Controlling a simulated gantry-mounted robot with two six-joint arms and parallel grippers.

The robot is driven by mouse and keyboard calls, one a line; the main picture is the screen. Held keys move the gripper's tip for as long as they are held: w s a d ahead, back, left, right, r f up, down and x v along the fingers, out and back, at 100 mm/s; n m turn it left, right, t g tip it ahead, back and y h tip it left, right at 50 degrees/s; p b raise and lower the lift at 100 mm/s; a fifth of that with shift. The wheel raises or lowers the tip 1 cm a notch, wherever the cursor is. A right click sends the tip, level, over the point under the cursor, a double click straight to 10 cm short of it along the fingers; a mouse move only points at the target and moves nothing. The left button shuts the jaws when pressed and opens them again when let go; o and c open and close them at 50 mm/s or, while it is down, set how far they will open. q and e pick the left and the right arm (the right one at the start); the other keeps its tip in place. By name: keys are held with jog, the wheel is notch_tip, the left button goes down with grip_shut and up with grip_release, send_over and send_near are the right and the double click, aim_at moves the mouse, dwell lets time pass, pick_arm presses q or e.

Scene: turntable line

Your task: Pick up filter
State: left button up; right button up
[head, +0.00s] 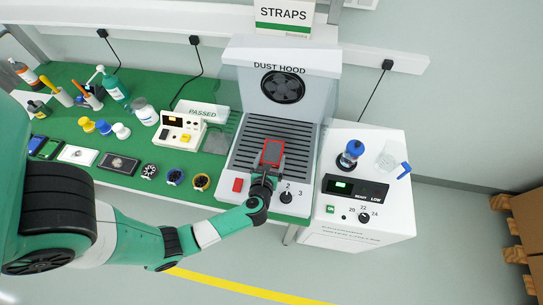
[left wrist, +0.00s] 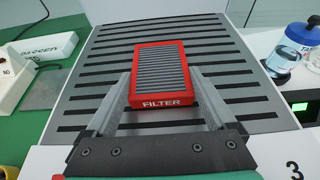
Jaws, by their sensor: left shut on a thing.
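The filter (head: 272,151) is a flat block with a red frame and grey pleats, on or just above the slotted top of the dust hood station (head: 240,150). In the left wrist view the filter (left wrist: 160,73) shows its front edge lettered FILTER. My left gripper (head: 268,165) is shut on the filter, one finger along each side. The left wrist view shows both fingers (left wrist: 161,88) against its red sides. I cannot tell whether the filter touches the slats. My right gripper is not in view.
A red button (head: 238,185) and a numbered knob (head: 286,197) are on the station's front. To the right stands a white unit (head: 365,225) bearing a blue-capped jar (head: 350,155). A green mat (head: 125,178) with several small items lies left.

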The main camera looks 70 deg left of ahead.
aim_at(271, 160)
pick_arm(q)
notch_tip(271, 160, up, 3)
jog(key=shift+r+p, duration=0.2)
jog(key=shift+p, duration=0.65)
jog(key=s+d+r+p, duration=0.3)
jog(key=s+d+r, duration=0.6)
jog(key=s, duration=0.1)
jog(key=shift+d+r, duration=0.3)
jog(key=shift+d, duration=0.05)
